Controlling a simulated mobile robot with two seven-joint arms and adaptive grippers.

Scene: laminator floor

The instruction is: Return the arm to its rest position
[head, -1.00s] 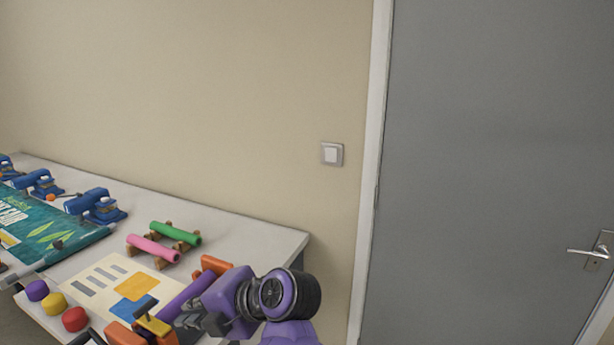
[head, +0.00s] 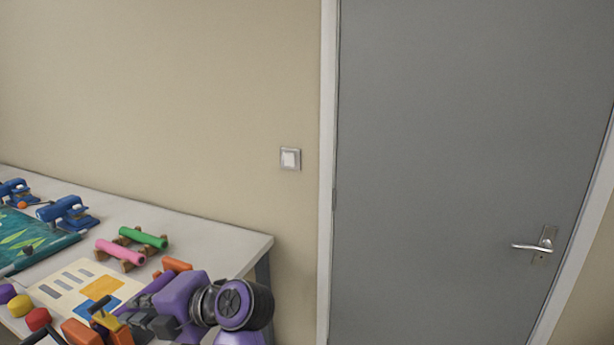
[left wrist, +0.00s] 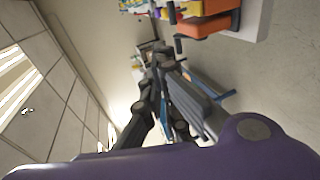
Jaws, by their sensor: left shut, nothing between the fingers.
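My left gripper (head: 140,326) shows at the bottom of the head view, at the end of my purple and black arm. It is shut and empty, in front of the right end of the table (head: 215,258). In the left wrist view its dark fingers (left wrist: 160,62) are together with nothing between them. The picture does not show clearly whether it touches anything on the table. My right gripper is not in view.
An orange-ended machine with a purple roller (head: 150,287) lies close by my left gripper. A printed sheet (head: 60,290), pink roll (head: 120,252), green roll (head: 143,238) and blue clamps (head: 68,212) are on the table. A grey door (head: 440,150) stands right, beside a light switch (head: 290,158).

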